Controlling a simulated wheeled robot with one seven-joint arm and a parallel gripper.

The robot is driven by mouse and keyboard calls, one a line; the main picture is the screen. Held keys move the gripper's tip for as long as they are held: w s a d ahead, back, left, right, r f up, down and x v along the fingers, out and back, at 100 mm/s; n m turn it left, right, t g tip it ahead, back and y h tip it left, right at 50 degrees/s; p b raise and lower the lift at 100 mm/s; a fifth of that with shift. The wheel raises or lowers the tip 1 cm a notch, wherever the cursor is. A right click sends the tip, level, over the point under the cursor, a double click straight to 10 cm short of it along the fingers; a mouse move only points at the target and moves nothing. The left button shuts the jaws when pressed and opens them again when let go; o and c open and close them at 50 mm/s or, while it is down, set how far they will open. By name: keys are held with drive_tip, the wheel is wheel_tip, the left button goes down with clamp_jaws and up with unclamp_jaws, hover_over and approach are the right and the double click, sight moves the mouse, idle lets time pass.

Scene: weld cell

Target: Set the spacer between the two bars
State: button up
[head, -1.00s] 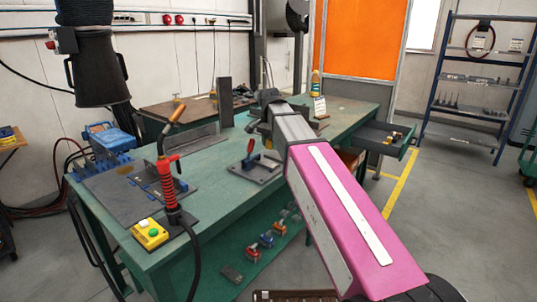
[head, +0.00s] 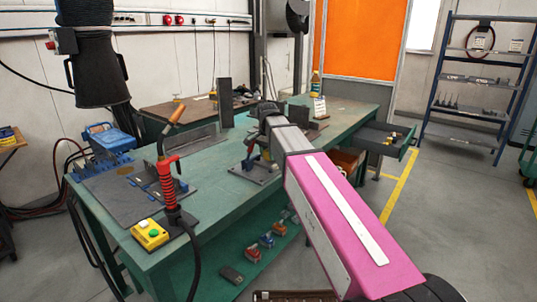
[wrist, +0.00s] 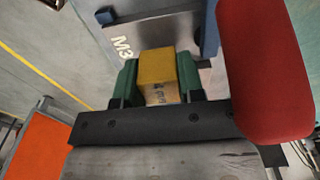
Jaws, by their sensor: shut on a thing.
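My gripper (wrist: 157,80) has green fingers shut on a yellow block, the spacer (wrist: 157,65), which shows between them in the wrist view. A grey plate marked "M3" (wrist: 118,62) lies beyond the block. In the head view, the gripper's tip is mostly hidden behind my arm, just over a dark fixture plate (head: 252,172) on the green bench. I cannot pick out the two bars clearly, nor tell whether the spacer touches anything.
A large red handle (wrist: 265,70) stands close on the right of my gripper in the wrist view, with a blue part (wrist: 210,30) beside it. The green bench (head: 215,190) also carries a red torch (head: 168,180) and a yellow button box (head: 150,234) at front left.

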sight(267, 151)
drive_tip(key=shift+f, duration=0.55)
drive_tip(key=o, duration=0.8)
drive_tip(key=r, duration=1.3)
drive_tip(key=shift+s+a+r, duration=0.15)
drive_tip(key=shift+s+a, duration=0.05)
drive_tip(key=shift+s, duration=0.05)
